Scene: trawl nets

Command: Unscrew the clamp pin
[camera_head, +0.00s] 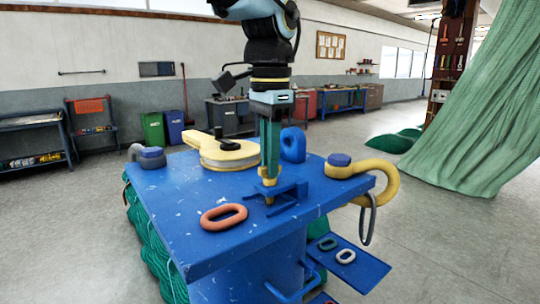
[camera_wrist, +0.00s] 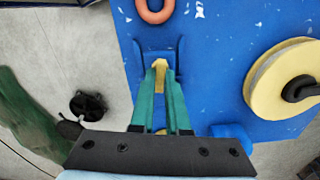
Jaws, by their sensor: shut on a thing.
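The clamp pin (camera_head: 268,182) is yellow and stands upright at a blue clamp bracket (camera_head: 290,193) on the blue table top (camera_head: 190,195). My gripper (camera_head: 269,170) points straight down over it, its teal fingers shut on the pin's upper end. In the wrist view my gripper (camera_wrist: 161,72) has the yellow pin (camera_wrist: 160,64) between its fingertips, with the blue bracket (camera_wrist: 160,48) around and beyond them. The fingers hide part of the pin, and I cannot tell how deep it sits in the clamp.
An orange link (camera_head: 223,216) lies in front of the clamp. A yellow pulley block (camera_head: 222,154) and an upright blue link (camera_head: 293,145) are behind. A yellow shackle (camera_head: 385,178) hangs off the right edge, a grey one (camera_head: 150,154) sits left. A green net (camera_head: 485,120) hangs at right.

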